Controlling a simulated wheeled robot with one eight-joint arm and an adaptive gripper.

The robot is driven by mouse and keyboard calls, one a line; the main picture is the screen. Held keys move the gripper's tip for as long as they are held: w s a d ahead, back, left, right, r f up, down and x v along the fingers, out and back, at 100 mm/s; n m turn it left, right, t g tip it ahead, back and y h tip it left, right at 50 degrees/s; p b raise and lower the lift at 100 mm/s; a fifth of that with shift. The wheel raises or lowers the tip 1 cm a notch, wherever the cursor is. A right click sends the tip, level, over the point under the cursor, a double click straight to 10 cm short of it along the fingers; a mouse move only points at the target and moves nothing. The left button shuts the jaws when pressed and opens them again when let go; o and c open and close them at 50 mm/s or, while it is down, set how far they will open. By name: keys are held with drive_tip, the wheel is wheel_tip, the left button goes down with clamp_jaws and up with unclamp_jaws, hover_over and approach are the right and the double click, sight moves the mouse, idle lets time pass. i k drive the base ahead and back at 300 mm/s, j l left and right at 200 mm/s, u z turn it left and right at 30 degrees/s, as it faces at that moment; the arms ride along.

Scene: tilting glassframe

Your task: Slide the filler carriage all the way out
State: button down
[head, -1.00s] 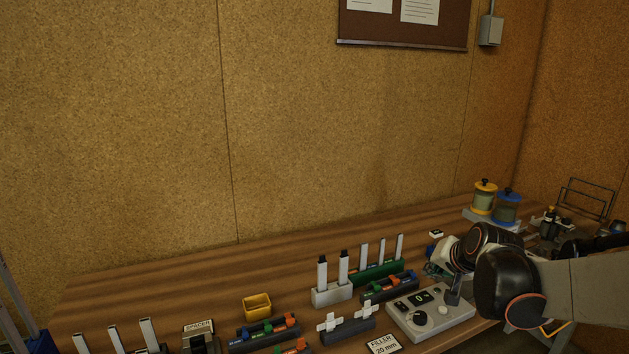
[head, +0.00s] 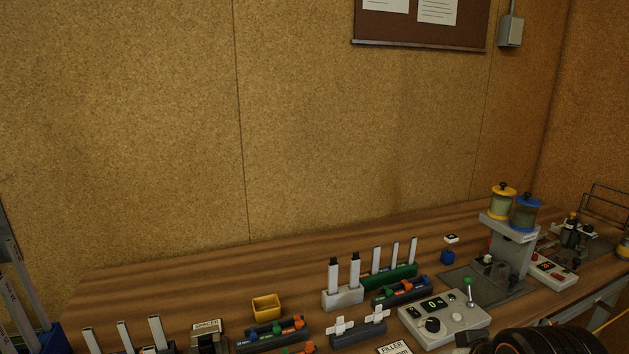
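The filler (head: 514,239) is a grey stand at the right of the bench, with a yellow-capped jar (head: 502,202) and a blue-capped jar (head: 526,211) on top. Beneath its head is a dark base plate (head: 487,292) with small fittings (head: 488,262) on it. I cannot tell for certain which part is the carriage or how far out it is. A grey control box (head: 445,318) with a display, dials and a green-knobbed lever stands in front of it. My gripper is not in view; only a dark part of my arm shows at the bottom right.
Coloured racks (head: 402,290), a white block with two upright sticks (head: 343,298) and a yellow tray (head: 267,308) stand left of the control box. Another device with red buttons (head: 553,271) is right of the filler. The back of the bench is mostly clear.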

sight(497, 273)
drive_tip(key=i+z, duration=0.15)
drive_tip(key=z, duration=0.25)
drive_tip(key=i+j+z, duration=0.1)
drive_tip(key=z, duration=0.3)
drive_tip(key=i+j+z, duration=0.1)
drive_tip(key=z, duration=0.35)
drive_tip(key=u, duration=0.1)
drive_tip(key=k, duration=0.05)
